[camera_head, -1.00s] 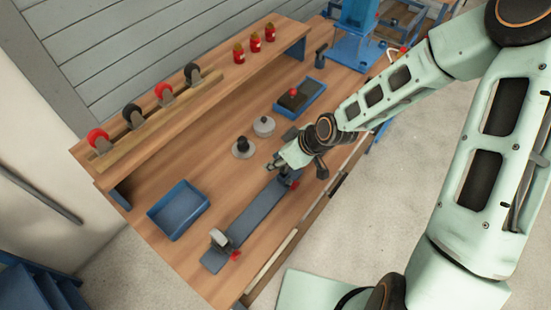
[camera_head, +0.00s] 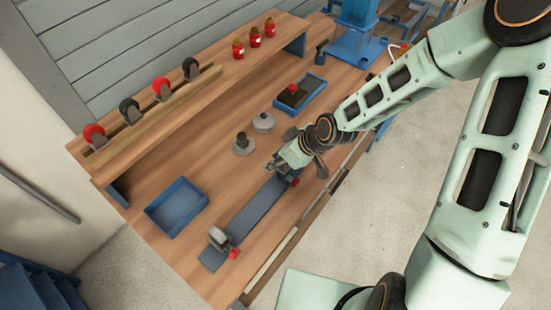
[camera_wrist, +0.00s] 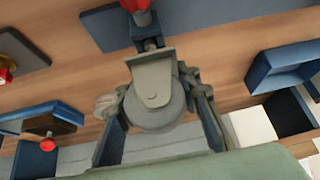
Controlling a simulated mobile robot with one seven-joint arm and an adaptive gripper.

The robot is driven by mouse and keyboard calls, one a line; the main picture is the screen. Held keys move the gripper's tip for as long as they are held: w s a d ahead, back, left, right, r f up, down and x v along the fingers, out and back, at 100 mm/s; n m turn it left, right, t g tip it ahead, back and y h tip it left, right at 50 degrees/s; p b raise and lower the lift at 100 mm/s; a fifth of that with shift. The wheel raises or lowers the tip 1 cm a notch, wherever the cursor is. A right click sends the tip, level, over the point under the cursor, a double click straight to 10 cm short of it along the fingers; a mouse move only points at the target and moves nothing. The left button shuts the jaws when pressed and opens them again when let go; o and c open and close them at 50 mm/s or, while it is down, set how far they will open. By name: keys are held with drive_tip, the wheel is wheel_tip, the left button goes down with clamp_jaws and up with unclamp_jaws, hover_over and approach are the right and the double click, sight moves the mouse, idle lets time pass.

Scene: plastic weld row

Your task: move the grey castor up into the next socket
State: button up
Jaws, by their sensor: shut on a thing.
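My gripper (camera_wrist: 155,102) is shut on a grey castor (camera_wrist: 152,85), with one finger on each side of its wheel and bracket. In the head view my gripper (camera_head: 280,166) is over the upper right end of the long blue-grey rail (camera_head: 240,221), and hides most of the held castor. The rail shows in the wrist view (camera_wrist: 100,28), with a red part (camera_wrist: 136,5) on it just beyond the castor. I cannot tell whether the castor touches the rail or a socket. Another grey-wheeled castor (camera_head: 219,237) stands at the rail's lower left end, beside a red knob (camera_head: 234,253).
A blue tray (camera_head: 176,207) lies left of the rail. Two round grey pieces (camera_head: 243,146) (camera_head: 264,122) and a blue tray with a dark block (camera_head: 293,97) lie behind. Several red and black castors (camera_head: 130,110) and red bottles (camera_head: 254,37) stand on the raised shelf.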

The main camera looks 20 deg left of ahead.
drive_tip(key=shift+f, duration=0.15)
drive_tip(key=shift+f+b, duration=0.75)
drive_tip(key=shift+b, duration=0.1)
drive_tip(key=shift+f+b, duration=0.4)
drive_tip(key=shift+b, duration=0.05)
idle(0.9)
drive_tip(key=o, duration=1.4)
drive_tip(key=shift+o, duration=0.2)
drive_tip(key=o, duration=0.4)
drive_tip(key=shift+c, duration=0.2)
